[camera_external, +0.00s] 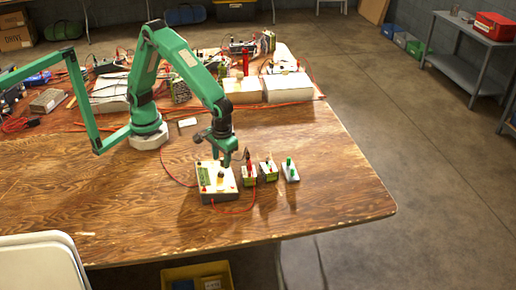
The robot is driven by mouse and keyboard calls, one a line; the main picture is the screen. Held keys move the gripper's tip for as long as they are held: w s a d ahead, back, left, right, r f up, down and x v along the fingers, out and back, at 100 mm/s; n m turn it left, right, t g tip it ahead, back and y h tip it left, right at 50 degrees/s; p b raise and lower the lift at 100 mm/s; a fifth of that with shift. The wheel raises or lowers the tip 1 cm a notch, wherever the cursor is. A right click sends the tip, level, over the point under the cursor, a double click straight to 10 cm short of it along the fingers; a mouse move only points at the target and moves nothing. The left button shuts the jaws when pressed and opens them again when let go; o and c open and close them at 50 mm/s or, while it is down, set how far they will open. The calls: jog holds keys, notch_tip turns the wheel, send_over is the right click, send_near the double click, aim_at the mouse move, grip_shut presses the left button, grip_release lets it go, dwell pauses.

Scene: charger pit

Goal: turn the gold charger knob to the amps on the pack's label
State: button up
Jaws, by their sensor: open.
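The charger (217,190) is a low pale box with a green panel on its left and red and dark posts on top. The gold knob (221,176) stands up from its top face; its pointer and scale are too small to read.
Two more small packs, one green and white (268,172) and one pale with a green top (290,171), stand to the right. White boxes (288,88) and cluttered gear fill the table's back. The table (330,190) is bare at the right and front.

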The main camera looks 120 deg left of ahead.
aim_at(221, 172)
jog(key=shift+s+f, duration=0.15)
jog(key=shift+f, duration=1.25)
jog(key=shift+s+f, duration=0.1)
jog(key=shift+f, duration=1.3)
grip_shut()
